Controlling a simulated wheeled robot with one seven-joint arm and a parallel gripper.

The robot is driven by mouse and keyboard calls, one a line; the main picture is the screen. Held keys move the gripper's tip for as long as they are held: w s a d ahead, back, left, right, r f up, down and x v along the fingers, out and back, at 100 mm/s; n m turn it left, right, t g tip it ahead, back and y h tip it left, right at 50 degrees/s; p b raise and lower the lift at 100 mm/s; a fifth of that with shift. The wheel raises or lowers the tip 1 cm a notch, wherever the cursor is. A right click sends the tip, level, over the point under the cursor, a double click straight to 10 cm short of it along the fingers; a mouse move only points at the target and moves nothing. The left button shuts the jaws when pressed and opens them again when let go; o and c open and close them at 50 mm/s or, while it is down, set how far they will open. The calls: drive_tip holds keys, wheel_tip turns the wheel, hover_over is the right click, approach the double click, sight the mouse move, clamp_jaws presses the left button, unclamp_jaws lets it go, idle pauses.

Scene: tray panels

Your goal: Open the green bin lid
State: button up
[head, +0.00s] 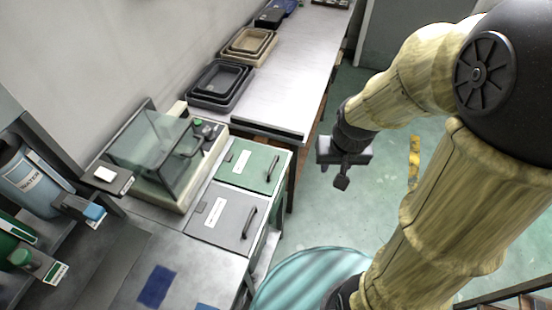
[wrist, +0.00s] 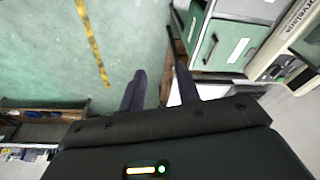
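The green bin lid (head: 250,160) lies flat and closed on the bench beside a grey lid. It has a white label on its left part and a dark bar handle (head: 273,168) near its right edge. My gripper (head: 342,178) hangs over the floor to the right of the bench, clear of the lid. In the wrist view the two dark fingers (wrist: 160,88) stand apart with nothing between them. The green lid (wrist: 228,34) shows there beyond and right of the fingers, with its handle (wrist: 211,46) and label.
A grey lid (head: 218,228) with its own handle adjoins the green one in front. A glass-covered device (head: 150,150) stands close on the left. Stacked trays (head: 219,84) sit on the steel table (head: 290,65) behind. The green floor (head: 320,215) right of the bench is open.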

drive_tip(key=w+a+f+m+p, duration=0.1)
drive_tip(key=w+a, duration=0.4)
drive_tip(key=w, duration=0.4)
drive_tip(key=m+g+y+p, duration=0.2)
drive_tip(key=m, duration=0.1)
hover_over(274, 163)
drive_tip(key=s+d, duration=0.1)
drive_tip(key=d, duration=0.3)
wheel_tip(274, 163, down, 3)
drive_tip(key=shift+s+a+r, duration=0.15)
drive_tip(key=shift+a+r, duration=0.05)
drive_tip(key=shift+a, duration=0.05)
drive_tip(key=a+f+p, duration=0.1)
drive_tip(key=f, duration=0.4)
drive_tip(key=w+a+f+p, duration=0.1)
drive_tip(key=f, duration=0.5)
drive_tip(key=a+f+p, duration=0.1)
drive_tip(key=f, duration=0.5)
drive_tip(key=shift+w+p, duration=0.15)
drive_tip(key=shift+p, duration=0.25)
drive_tip(key=shift+a, duration=0.1)
clamp_jaws()
